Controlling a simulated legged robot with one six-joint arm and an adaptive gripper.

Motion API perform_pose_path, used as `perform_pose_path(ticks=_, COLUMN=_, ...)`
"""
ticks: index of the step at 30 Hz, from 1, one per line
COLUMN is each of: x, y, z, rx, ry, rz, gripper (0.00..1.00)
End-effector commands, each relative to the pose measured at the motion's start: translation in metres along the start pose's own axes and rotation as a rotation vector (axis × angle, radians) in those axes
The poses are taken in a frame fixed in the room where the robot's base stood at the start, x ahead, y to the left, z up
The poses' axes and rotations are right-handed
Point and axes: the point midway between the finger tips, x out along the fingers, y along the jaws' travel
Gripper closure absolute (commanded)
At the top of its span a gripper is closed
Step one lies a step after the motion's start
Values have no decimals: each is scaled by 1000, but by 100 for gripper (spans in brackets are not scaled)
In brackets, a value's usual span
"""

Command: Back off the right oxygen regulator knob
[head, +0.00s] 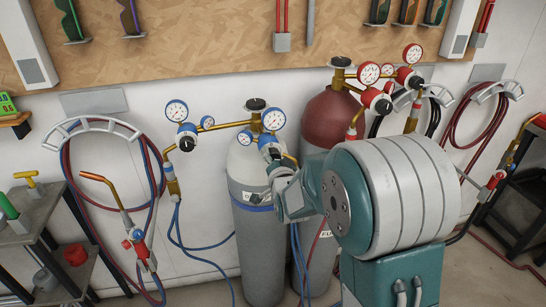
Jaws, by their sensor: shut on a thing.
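The right oxygen regulator (267,140) is blue and white and sits on the right side of the grey oxygen cylinder's brass valve. Its knob is mostly hidden by my gripper. A round white gauge (273,120) stands above it. My gripper (273,158) comes up from the lower right and is closed around the knob at the front of this regulator. The fingertips are small and partly hidden, so the exact grip is hard to see. The left oxygen regulator (187,137), with its dark knob and a gauge, stands free at the left.
The grey cylinder (253,235) stands against the wall. Next to it is a red-topped cylinder (330,112) with red regulators (376,98), partly behind my arm. Hoses and a torch (105,188) hang at the left. A cart (45,215) stands at the far left.

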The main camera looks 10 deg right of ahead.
Motion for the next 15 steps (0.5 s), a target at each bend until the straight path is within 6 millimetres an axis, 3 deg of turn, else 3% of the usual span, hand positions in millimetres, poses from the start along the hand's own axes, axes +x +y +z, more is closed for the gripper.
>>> perform_pose_path(ticks=8, x=-1, y=4, z=5, rx=-108, ry=-14, rz=8, gripper=89)
perform_pose_path(ticks=15, x=-1, y=4, z=6, rx=-304, ry=-16, rz=8, gripper=89)
